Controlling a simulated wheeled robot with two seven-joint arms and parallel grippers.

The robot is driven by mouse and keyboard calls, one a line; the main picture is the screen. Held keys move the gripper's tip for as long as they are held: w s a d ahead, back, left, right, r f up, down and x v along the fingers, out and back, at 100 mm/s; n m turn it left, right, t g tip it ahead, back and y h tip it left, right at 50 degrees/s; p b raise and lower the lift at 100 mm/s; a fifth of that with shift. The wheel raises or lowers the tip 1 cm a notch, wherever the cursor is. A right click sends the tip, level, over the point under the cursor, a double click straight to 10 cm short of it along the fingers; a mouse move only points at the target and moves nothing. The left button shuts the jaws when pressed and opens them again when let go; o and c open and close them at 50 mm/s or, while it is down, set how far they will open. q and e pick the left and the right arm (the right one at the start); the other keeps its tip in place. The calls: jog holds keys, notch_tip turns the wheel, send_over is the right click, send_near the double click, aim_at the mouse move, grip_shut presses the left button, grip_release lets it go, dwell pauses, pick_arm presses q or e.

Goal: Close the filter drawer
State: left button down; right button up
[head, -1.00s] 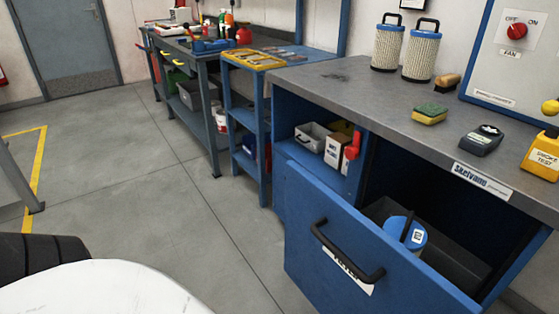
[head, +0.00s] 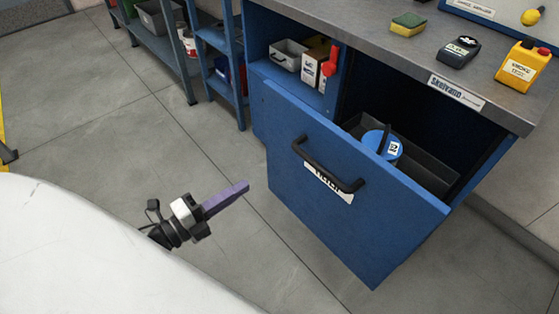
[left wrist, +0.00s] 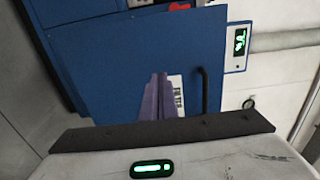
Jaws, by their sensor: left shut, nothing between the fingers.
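The filter drawer (head: 340,200) is a blue-fronted drawer pulled out of the cabinet, with a black bar handle (head: 328,165) and a white label partly hidden behind it. A blue-topped filter canister (head: 381,145) stands inside it. In the left wrist view the blue drawer front (left wrist: 110,60) fills the middle, with the handle (left wrist: 204,92) upright to the right of the fingers. My left gripper (head: 243,187) has purple fingers, shut and empty, in front of the drawer's left side and apart from it. The fingers also show in the left wrist view (left wrist: 157,98). My right gripper is out of view.
The grey worktop (head: 330,20) above the drawer holds a sponge (head: 408,24), a dark meter (head: 459,51) and a yellow smoke tester (head: 523,68).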

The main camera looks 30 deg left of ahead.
aim_at(290, 156)
pick_arm(q)
jog(key=x, duration=1.3)
jog(key=shift+w, duration=0.2)
